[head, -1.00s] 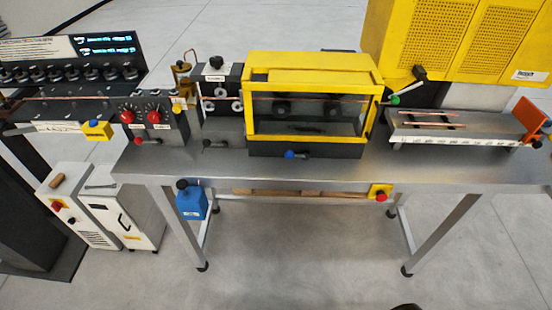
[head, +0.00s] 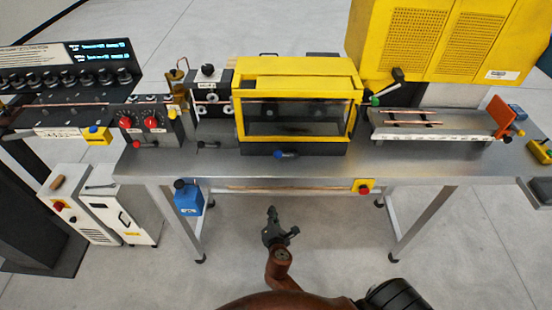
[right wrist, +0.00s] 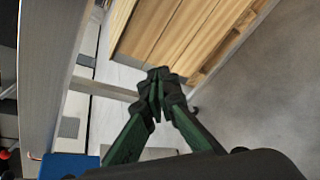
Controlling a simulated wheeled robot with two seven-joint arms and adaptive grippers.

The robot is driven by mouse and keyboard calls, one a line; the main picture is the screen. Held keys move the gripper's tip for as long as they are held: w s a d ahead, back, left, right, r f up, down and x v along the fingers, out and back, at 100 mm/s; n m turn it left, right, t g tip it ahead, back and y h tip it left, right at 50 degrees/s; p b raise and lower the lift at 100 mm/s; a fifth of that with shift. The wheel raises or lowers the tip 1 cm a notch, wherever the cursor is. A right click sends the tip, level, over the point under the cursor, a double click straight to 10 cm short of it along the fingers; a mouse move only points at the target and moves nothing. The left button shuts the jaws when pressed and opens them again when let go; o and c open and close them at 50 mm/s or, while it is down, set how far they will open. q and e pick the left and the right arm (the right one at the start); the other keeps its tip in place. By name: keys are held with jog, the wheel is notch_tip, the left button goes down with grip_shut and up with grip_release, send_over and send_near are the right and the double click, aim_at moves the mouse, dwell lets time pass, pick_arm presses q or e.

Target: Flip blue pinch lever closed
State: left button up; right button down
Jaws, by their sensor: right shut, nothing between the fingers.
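The blue pinch lever (head: 284,154) is a short dark handle with a blue knob. It sticks out sideways from the black base under the yellow-framed guard box (head: 297,141), at the front of the steel table. My right gripper (head: 272,222) is in front of the table, lower in the picture than the lever and apart from it. Its fingers are shut and empty; the fingertips also show in the right wrist view (right wrist: 160,84). The lever cannot be made out in the right wrist view. My left gripper is not in view.
A red-knobbed lever (head: 138,143), a black-knobbed lever (head: 207,144) and a green-knobbed lever (head: 385,92) are nearby. The steel table edge (head: 330,181) lies between gripper and lever. A blue box (head: 188,197) hangs under the table; wood (right wrist: 180,35) shows past my fingers.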

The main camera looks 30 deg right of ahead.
aim_at(285, 155)
notch_tip(285, 155, up, 19)
jog(key=d+n+t+h+p, duration=0.1)
jog(key=n+t+h, duration=0.1)
jog(key=h, duration=0.1)
jog(key=shift+r+t, duration=0.2)
jog(key=shift+t, duration=0.1)
jog(key=shift+w, duration=0.1)
jog(key=x, duration=0.9)
jog(key=shift+w+d, duration=0.25)
jog(key=shift+w, duration=0.1)
